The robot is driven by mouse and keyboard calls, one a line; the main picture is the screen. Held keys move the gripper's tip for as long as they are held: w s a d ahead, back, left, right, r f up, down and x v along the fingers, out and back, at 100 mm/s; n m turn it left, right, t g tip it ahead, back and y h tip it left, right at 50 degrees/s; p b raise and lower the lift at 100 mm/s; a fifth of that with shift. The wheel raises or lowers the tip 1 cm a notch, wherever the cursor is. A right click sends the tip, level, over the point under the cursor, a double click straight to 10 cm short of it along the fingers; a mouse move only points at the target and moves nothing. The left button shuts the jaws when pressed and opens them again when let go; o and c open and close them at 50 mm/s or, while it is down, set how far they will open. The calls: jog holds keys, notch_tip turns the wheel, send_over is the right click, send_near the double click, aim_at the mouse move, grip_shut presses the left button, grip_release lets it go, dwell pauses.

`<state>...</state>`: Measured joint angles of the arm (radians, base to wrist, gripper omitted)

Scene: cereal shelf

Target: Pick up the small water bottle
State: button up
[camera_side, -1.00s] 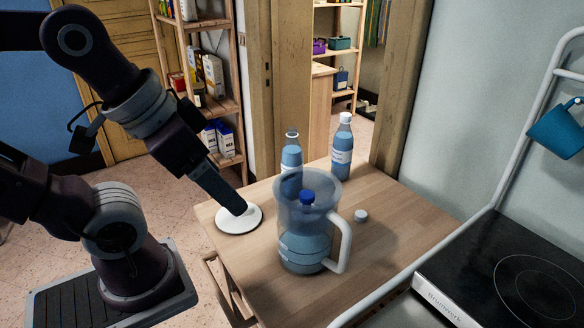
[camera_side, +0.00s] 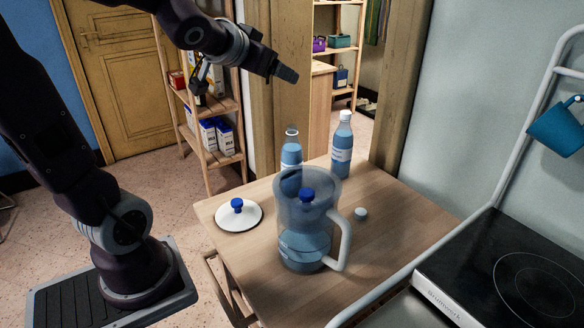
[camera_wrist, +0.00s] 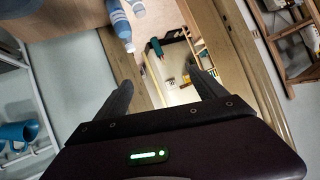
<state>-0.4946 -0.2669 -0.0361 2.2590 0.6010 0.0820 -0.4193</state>
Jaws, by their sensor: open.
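Two blue-tinted water bottles with labels stand at the back of the wooden table. One (camera_side: 291,158) is at the left, with no coloured cap visible. The other (camera_side: 342,146) has a white cap and stands further right. A blue cap (camera_side: 307,195), perhaps of a smaller bottle, shows at the clear jug (camera_side: 283,222); I cannot tell whether it is inside or behind. My gripper (camera_side: 287,74) is high above the table's back edge, empty and apart from the bottles. In the wrist view my gripper (camera_wrist: 164,86) is open, with a bottle (camera_wrist: 119,22) beyond it at upper left.
A white lid with a blue knob (camera_side: 238,214) lies on the table's left (camera_side: 265,275). A small white cap (camera_side: 361,214) lies right of the jug. A hob (camera_side: 510,290) and white rail are at right. A door post (camera_side: 262,110) stands behind the table.

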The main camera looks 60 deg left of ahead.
jog(key=t, duration=0.2)
send_over(283, 154)
jog(key=s+d, duration=0.1)
jog(key=s, duration=0.1)
jog(key=f, duration=0.2)
jog(key=w+a+f+m+t+h, duration=0.1)
jog(key=f+h, duration=0.1)
jog(key=h, duration=0.1)
jog(key=shift+t, duration=0.3)
notch_tip(283, 154, down, 21)
jog(key=shift+w+d+r, duration=0.1)
jog(key=shift+w, duration=0.05)
jog(key=x, duration=0.7)
jog(key=shift+d+f, duration=0.2)
jog(key=shift+d, duration=0.1)
grip_shut()
